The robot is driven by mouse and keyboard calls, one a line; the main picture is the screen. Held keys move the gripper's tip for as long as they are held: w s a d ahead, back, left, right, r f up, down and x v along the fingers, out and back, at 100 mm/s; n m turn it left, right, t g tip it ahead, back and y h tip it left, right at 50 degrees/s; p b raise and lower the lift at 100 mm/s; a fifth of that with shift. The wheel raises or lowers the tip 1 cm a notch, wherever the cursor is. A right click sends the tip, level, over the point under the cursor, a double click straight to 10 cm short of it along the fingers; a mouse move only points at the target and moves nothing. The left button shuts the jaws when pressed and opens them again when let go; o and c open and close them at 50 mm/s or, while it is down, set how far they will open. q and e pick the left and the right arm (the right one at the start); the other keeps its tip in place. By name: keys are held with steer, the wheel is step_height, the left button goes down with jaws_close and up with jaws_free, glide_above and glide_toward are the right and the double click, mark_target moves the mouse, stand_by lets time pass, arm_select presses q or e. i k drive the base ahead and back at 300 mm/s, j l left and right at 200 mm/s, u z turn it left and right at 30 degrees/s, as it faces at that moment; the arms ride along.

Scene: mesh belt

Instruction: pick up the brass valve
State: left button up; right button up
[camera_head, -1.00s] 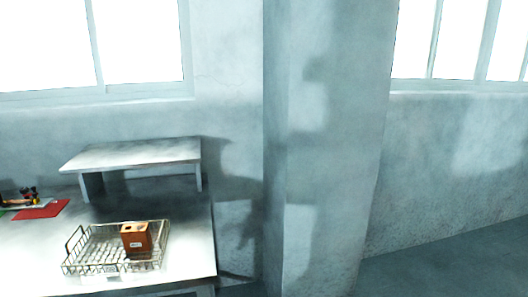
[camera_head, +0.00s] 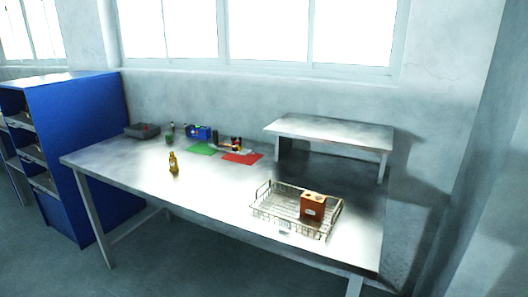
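A small brass-coloured upright object (camera_head: 173,163), which looks like the brass valve, stands on the left part of the metal table (camera_head: 125,168), near its front edge. It is small in the head view, so its details cannot be made out. Nothing touches it. Neither of my grippers shows in the view.
A wire basket (camera_head: 262,211) holding a brown box (camera_head: 313,205) is on the table's right. A raised shelf (camera_head: 330,131) stands behind it. Green (camera_head: 201,148) and red (camera_head: 243,158) mats and several small items lie at the back. A blue cabinet (camera_head: 90,150) stands at the left.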

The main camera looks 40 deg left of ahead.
mark_target(174, 167)
steer(key=u, duration=1.95)
steer(key=i+j+z, duration=0.1)
steer(key=i+j, duration=0.3)
steer(key=j, duration=0.2)
steer(key=i+j+z, duration=0.25)
steer(key=i+j, duration=0.15)
steer(key=j, duration=0.25)
steer(key=i+j, duration=0.2)
steer(key=i+j+z, duration=0.15)
steer(key=j, duration=0.3)
steer(key=i+j+z, duration=0.1)
steer(key=j, duration=0.25)
steer(key=i, duration=0.1)
